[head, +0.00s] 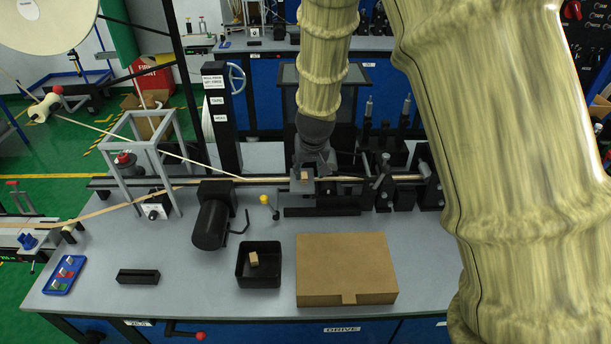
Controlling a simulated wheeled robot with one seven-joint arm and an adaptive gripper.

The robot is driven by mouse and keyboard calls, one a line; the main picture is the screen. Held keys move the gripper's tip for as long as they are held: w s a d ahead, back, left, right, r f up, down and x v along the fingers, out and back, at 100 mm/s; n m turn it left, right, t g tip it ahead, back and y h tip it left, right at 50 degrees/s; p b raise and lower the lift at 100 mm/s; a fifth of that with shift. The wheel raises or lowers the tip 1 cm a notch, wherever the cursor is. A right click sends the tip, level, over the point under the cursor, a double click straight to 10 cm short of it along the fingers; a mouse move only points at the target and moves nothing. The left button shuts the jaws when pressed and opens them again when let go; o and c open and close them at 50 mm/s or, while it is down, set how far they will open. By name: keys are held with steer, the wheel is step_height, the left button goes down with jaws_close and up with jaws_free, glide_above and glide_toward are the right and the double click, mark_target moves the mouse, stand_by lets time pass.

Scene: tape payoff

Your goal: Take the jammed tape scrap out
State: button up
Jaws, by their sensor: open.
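My gripper (312,172) is open and points down over the tape line at the middle of the bench. A small tan piece (304,175), which looks like the tape scrap, shows at a grey block on the line, right by the fingers. I cannot tell whether the fingers touch it. A pale tape strip (352,178) runs along the rail to the right. Another tan piece (254,259) lies in a black open bin (271,281) at the front. My gripper and wrist hide part of the line behind them.
A closed cardboard box (346,264) sits right of the bin. A black motor (210,224), a yellow-knobbed lever (265,199) and a grey frame (148,165) stand to the left. A tall black post (223,120) rises behind the line. The bench front is mostly clear around a black block (138,277).

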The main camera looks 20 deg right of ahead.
mark_target(305, 176)
steer(key=w+f, duration=0.3)
steer(key=shift+w+a+f, duration=0.1)
steer(key=shift+w+f, duration=0.1)
steer(key=shift+w, duration=0.05)
steer(key=shift+w+f, duration=0.15)
steer(key=shift+w, duration=0.15)
steer(key=shift+s+d+f+p, duration=0.2)
steer(key=shift+s+p, duration=0.1)
steer(key=shift+p, duration=0.5)
steer(key=shift+f, duration=0.15)
steer(key=x, duration=0.2)
steer(key=p+x, duration=0.1)
steer(key=shift+w+a+f, duration=0.1)
steer(key=shift+w+f, duration=0.1)
steer(key=shift+w, duration=0.35)
steer(key=shift+s, duration=0.1)
steer(key=shift+s+r, duration=0.15)
steer(key=shift+s, duration=0.15)
steer(key=shift+w, duration=0.25)
steer(key=shift+c, duration=1.2)
steer(key=c, duration=0.5)
